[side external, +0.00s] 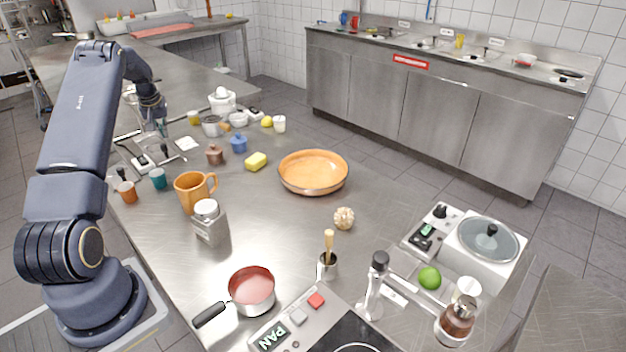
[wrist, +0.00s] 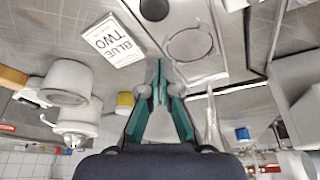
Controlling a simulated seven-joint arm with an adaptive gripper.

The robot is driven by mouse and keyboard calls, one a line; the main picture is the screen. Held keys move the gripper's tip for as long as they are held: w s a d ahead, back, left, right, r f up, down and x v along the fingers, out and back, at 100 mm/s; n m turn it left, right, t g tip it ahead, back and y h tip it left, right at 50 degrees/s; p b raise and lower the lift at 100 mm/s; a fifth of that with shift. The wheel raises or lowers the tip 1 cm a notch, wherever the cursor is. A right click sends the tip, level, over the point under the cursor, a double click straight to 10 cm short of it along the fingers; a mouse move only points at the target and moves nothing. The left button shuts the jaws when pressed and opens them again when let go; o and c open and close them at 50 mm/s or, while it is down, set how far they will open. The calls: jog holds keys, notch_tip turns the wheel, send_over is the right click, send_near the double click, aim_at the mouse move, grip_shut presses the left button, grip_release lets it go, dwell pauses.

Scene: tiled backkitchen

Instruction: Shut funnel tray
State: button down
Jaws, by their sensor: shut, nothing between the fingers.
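My gripper (side external: 163,132) reaches down over the far left of the steel counter, beside a low metal unit (side external: 140,160) with a dark knob. In the wrist view my gripper (wrist: 159,88) has its fingers together with nothing between them. Past the fingertips lies a flat metal plate with a dark ring (wrist: 190,45). I cannot tell for certain whether this is the funnel tray, or how far open it stands. No contact between fingers and plate is clear.
A white card (side external: 187,143) reading "BLUE TWO" lies by the unit. Teal (side external: 158,179) and orange cups (side external: 127,192), an orange mug (side external: 195,190) and a brown lidded pot (side external: 215,154) stand nearby. A white juicer (side external: 222,101) is behind. The counter's middle has free room.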

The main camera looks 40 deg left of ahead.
jog(key=shift+s+d+f, duration=0.1)
jog(key=shift+s+d, duration=0.2)
jog(key=shift+d, duration=0.3)
jog(key=shift+s+d+f, duration=0.1)
jog(key=shift+s+d, duration=0.15)
jog(key=shift+d, duration=0.35)
jog(key=shift+s+d, duration=0.3)
jog(key=shift+d, duration=0.3)
jog(key=d, duration=0.3)
jog(key=shift+d, duration=0.35)
jog(key=shift+d+f, duration=0.1)
jog(key=shift+d, duration=0.25)
